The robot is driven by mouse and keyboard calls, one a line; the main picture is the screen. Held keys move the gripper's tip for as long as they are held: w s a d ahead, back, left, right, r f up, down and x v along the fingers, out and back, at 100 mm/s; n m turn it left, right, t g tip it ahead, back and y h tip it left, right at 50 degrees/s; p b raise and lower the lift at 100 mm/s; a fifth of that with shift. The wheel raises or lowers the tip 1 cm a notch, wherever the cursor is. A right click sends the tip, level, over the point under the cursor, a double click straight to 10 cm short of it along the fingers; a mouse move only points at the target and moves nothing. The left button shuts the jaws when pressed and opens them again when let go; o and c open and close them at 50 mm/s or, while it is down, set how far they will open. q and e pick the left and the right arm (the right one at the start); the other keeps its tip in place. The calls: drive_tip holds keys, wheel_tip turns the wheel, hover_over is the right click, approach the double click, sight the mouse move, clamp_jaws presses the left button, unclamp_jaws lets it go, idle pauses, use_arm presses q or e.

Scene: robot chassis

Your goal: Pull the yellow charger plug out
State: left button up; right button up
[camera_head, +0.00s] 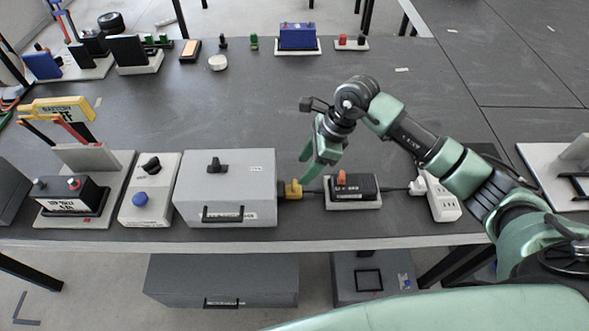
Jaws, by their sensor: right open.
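The yellow charger plug (293,189) sits at the right side of the grey box (225,188), at its lower right edge. A dark cable runs from it to the right, to a black charger unit (352,188) with an orange switch on a light base. My right gripper (304,172) is open just above the plug, with its green fingers pointing down. One finger hangs close over the plug; whether it touches cannot be told. My left gripper is not in view.
A white power strip (436,196) lies right of the charger. A panel with a blue button (149,190) and a battery stand (82,185) are left of the box. Small devices line the table's back edge. The middle of the table (230,110) is clear.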

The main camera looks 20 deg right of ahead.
sight(296, 183)
drive_tip(key=x, duration=0.3)
drive_tip(key=p+x, duration=0.1)
drive_tip(key=x, duration=0.1)
drive_tip(key=shift+s+a+f, duration=0.1)
drive_tip(key=shift+s+a, duration=0.05)
drive_tip(key=shift+s, duration=0.1)
drive_tip(key=shift+w+a+f, duration=0.15)
drive_tip(key=shift+a+f, duration=0.05)
drive_tip(key=shift+f, duration=0.4)
clamp_jaws()
drive_tip(key=shift+d, duration=0.1)
idle(0.6)
